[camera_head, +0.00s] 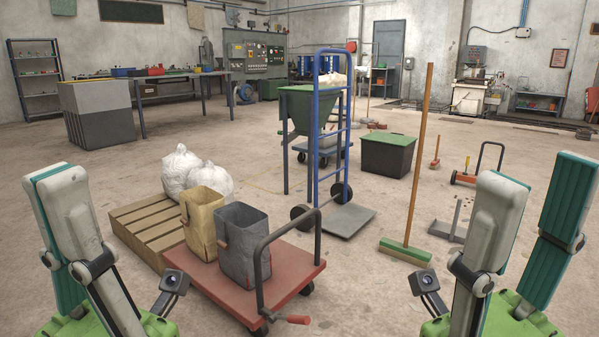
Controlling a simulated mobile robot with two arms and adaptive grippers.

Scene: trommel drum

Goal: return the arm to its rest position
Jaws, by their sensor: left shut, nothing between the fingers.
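My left gripper (50,178) rises from the lower left corner of the head view. Its two pale fingers with teal pads are together, with nothing held between them. My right gripper (535,180) rises from the lower right. Its fingers stand well apart, with bare floor showing between them, and it is empty. Both grippers point up and away from me, and neither is seen touching anything. The rest of both arms is outside the picture.
A red cart (228,292) with a tan bag (203,222) and a grey bag (243,245) stands between my grippers. A wooden pallet (146,228) is behind it. A broom (417,175) and blue hand truck (318,130) stand beyond.

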